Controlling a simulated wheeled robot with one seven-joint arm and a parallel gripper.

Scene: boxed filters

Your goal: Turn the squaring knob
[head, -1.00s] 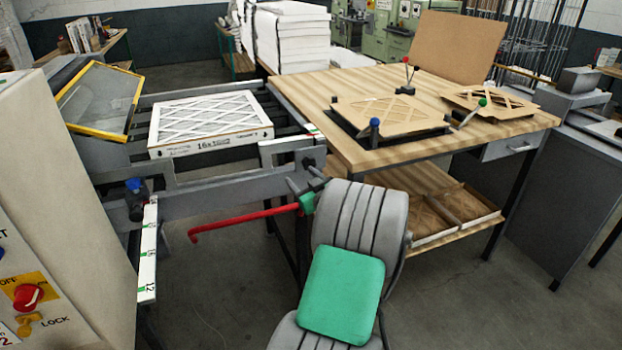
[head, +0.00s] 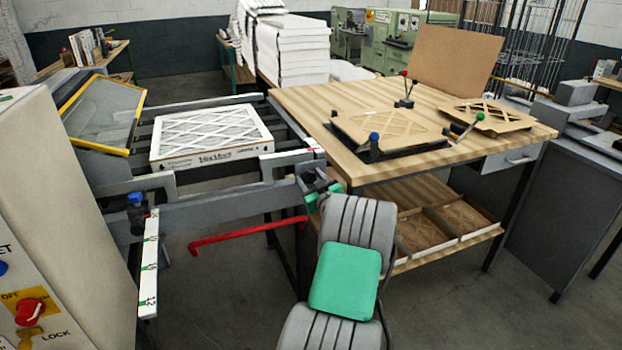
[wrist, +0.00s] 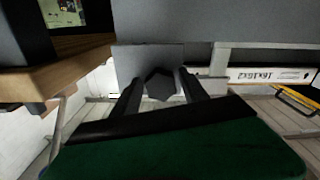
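A dark knob (wrist: 160,85) with a faceted outline sits on a grey plate in the wrist view; I take it for the squaring knob. It lies between the two fingers of my gripper (wrist: 160,80), with narrow gaps showing on both sides. My gripper is open; whether the fingertips reach around the knob or stop just short of it I cannot tell. In the head view my gripper (head: 320,187) is at the right front corner of the grey machine frame (head: 225,200), and the knob is largely hidden there by the fingers and frame end.
A red bar (head: 245,233) sticks out left below my gripper. A white filter (head: 212,135) lies on the machine rails. A blue knob (head: 135,198) and white scale (head: 149,265) are at the left. The wooden table (head: 300,100) stands close on the right.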

